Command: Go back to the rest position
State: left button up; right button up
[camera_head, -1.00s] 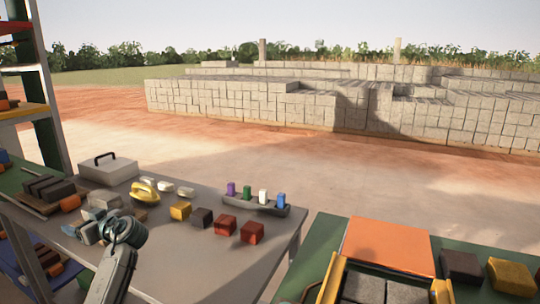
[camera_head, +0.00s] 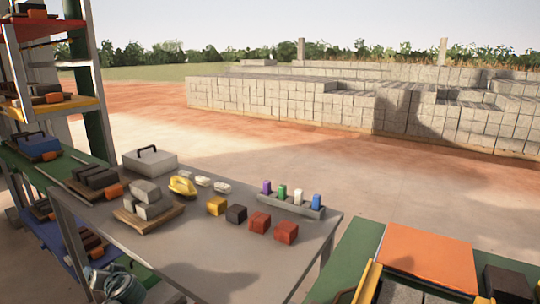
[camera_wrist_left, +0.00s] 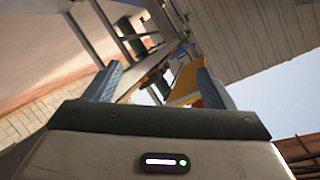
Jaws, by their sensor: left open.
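My left gripper (camera_head: 92,274) is low at the bottom left of the head view, in front of the grey table's (camera_head: 215,262) near left side and apart from the blocks. In the left wrist view its two blue fingers (camera_wrist_left: 158,85) stand wide apart with nothing between them. Part of my left arm is cut off by the bottom edge of the head view. My right gripper is in neither view.
On the table are grey blocks on a wooden board (camera_head: 168,217), a yellow tool (camera_head: 182,185), a grey case (camera_head: 150,161), coloured blocks (camera_head: 286,232) and a peg holder (camera_head: 290,206). A shelf rack (camera_head: 98,130) stands left. A green table with an orange plate (camera_head: 428,258) stands right.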

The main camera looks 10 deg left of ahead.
pick_arm(q)
jog(key=s+d+f+m+g+h, duration=0.2)
jog(key=s+d+f+m+h, duration=0.3)
jog(key=s+f, duration=0.8)
jog(key=s+d+f+m+g+h, duration=0.1)
jog(key=s+d+f+m+h, duration=0.3)
jog(key=s+d+f, duration=0.65)
jog(key=s+d+f+n+h, duration=0.25)
jog(key=d+f, duration=0.25)
jog(key=d, duration=0.5)
jog(key=s+d+f+n+h, duration=0.1)
jog(key=s+d+f, duration=0.3)
jog(key=d, duration=0.5)
jog(key=s+a+f+p, duration=0.1)
jog(key=s+f+p, duration=0.2)
jog(key=s+f, duration=0.2)
jog(key=s+a+f+g+p, duration=0.1)
jog(key=s+f+p, duration=0.3)
jog(key=f, duration=0.6)
jog(key=shift+s+f+g, duration=0.3)
jog(key=shift+s, duration=0.8)
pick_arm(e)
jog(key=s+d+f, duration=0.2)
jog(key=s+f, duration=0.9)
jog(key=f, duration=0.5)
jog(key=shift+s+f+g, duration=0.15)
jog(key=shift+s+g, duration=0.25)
